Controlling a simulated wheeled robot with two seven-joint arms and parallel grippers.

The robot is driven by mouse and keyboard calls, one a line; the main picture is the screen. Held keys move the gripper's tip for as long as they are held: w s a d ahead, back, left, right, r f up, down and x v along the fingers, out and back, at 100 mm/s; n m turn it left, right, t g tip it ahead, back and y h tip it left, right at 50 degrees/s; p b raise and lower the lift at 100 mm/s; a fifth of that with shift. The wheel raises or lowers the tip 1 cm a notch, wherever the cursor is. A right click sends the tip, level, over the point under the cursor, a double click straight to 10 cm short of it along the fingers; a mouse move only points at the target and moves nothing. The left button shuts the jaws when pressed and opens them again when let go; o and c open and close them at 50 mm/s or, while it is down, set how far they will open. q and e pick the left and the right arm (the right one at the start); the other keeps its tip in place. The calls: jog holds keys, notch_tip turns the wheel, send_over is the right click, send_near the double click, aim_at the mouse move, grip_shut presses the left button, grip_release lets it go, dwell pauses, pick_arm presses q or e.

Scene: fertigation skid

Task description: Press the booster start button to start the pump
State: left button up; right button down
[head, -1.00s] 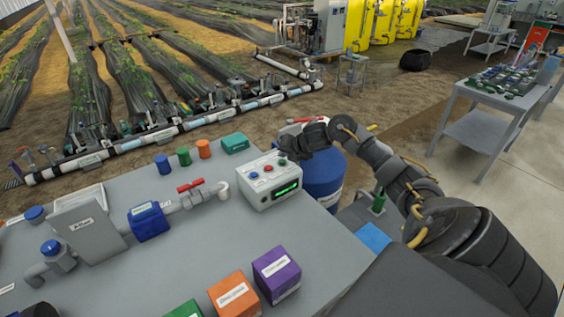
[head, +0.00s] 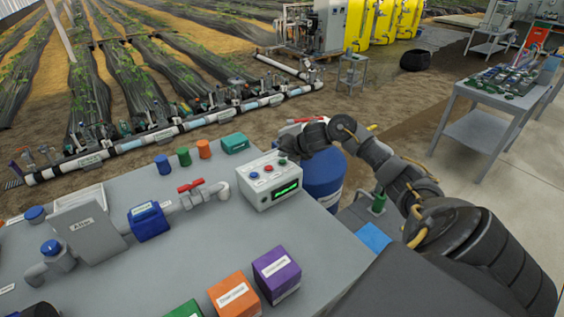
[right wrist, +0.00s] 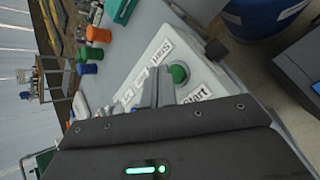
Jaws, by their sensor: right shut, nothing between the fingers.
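The grey-white control box (head: 262,196) stands near the far right edge of the grey bench. My right gripper (head: 284,158) is shut and empty over the top right of the box, covering that part in the head view. In the right wrist view, the green start button (right wrist: 178,73) sits beside a "Start" label, just right of the shut fingertips (right wrist: 157,80). I cannot tell whether they touch. My left gripper is out of view.
On the bench are a red-handled valve on a pipe (head: 190,186), a blue fitting (head: 149,221), several small coloured caps, and orange (head: 233,296) and purple (head: 277,275) boxes. A blue drum (head: 322,178) stands behind the right arm. The bench middle is clear.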

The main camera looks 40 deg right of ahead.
aim_at(284, 163)
jog(key=shift+f, duration=0.1)
jog(key=shift+f+b, duration=0.35)
jog(key=shift+f+b, duration=0.35)
jog(key=shift+f, duration=0.05)
dwell(0.7)
dwell(0.4)
jog(key=shift+r+p, duration=0.7)
jog(key=shift+r, duration=0.1)
jog(key=shift+r, duration=0.1)
notch_tip(284, 163, up, 5)
jog(key=p, duration=0.4)
